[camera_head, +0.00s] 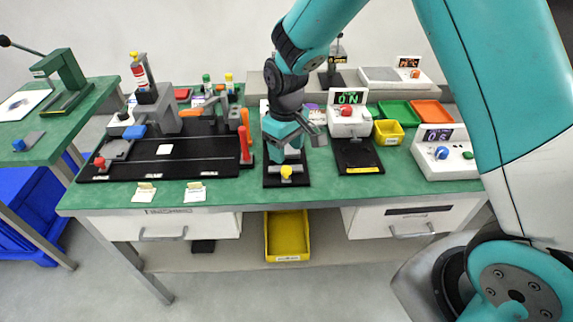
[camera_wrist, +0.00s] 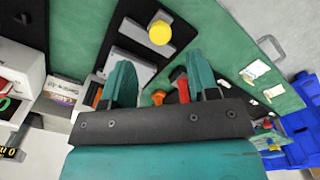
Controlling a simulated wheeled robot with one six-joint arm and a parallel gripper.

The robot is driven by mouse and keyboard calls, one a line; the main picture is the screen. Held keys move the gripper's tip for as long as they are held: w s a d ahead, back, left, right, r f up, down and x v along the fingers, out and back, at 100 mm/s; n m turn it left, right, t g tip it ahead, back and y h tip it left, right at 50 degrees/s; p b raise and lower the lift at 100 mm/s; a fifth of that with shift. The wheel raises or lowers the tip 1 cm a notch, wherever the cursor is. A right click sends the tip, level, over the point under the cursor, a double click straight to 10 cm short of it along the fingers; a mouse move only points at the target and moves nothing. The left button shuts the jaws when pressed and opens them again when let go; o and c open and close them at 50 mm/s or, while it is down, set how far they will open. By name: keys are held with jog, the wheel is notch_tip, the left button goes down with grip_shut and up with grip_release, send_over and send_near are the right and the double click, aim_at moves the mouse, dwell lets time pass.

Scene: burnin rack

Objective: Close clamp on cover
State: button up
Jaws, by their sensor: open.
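A black base plate (camera_head: 272,183) lies in the middle of the green bench, under my arm. A yellow knob (camera_head: 286,172) stands at its front edge; it also shows in the wrist view (camera_wrist: 160,33), near grey blocks (camera_wrist: 135,62) on the black plate. These parts look like the clamp and cover, but my arm hides much of them, and I cannot tell the clamp's state. My gripper (camera_head: 304,132) hangs above the rear of this plate.
Left of the plate is a large black fixture (camera_head: 205,165) with a red upright handle (camera_head: 244,143). To the right are a white box with a red button (camera_head: 348,118), a yellow bin (camera_head: 389,132) and another white box (camera_head: 445,155). The bench's front strip is mostly clear.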

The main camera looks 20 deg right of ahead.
aim_at(286, 169)
notch_tip(286, 169, down, 6)
jog(key=shift+f, duration=0.15)
jog(key=shift+c, duration=0.5)
